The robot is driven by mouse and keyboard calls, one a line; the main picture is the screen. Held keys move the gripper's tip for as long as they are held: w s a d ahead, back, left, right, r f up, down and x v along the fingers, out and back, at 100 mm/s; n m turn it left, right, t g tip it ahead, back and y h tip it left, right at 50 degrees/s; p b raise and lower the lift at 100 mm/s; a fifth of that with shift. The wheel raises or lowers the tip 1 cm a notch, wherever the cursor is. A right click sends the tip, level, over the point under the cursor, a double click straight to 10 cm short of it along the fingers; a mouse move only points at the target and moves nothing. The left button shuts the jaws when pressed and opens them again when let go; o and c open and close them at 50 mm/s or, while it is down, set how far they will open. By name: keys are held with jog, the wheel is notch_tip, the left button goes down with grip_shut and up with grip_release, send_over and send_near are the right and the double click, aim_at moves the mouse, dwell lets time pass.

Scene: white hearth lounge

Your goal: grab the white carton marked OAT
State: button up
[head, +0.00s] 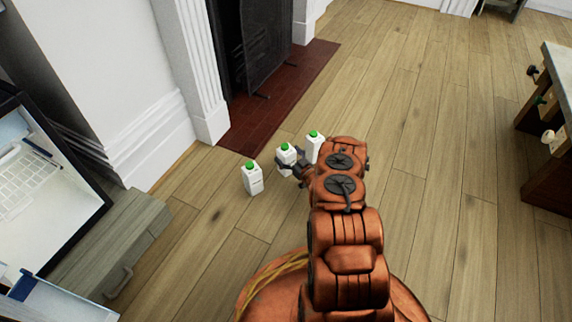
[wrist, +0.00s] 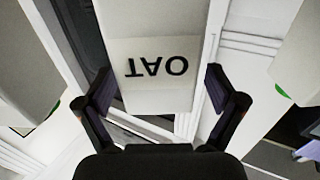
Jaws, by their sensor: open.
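The white carton marked OAT (wrist: 152,62) fills the upper middle of the wrist view, its lettering upside down. My gripper (wrist: 157,88) is open, with one finger on each side of this carton and visible gaps between. In the head view the middle green-capped carton (head: 287,151) stands upright on the floor, right at my gripper (head: 291,162). Its marking is not readable there. The front of the gripper partly covers its lower part.
Similar white cartons stand close by on the left (head: 252,180) and right (head: 313,149), both green-capped. A dark red hearth (head: 270,118) and fireplace lie behind. A grey drawer unit (head: 115,250) is at left and a table (head: 556,80) at far right.

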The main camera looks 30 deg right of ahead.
jog(key=shift+w, duration=0.4)
jog(key=shift+c, duration=0.3)
jog(key=c, duration=1.7)
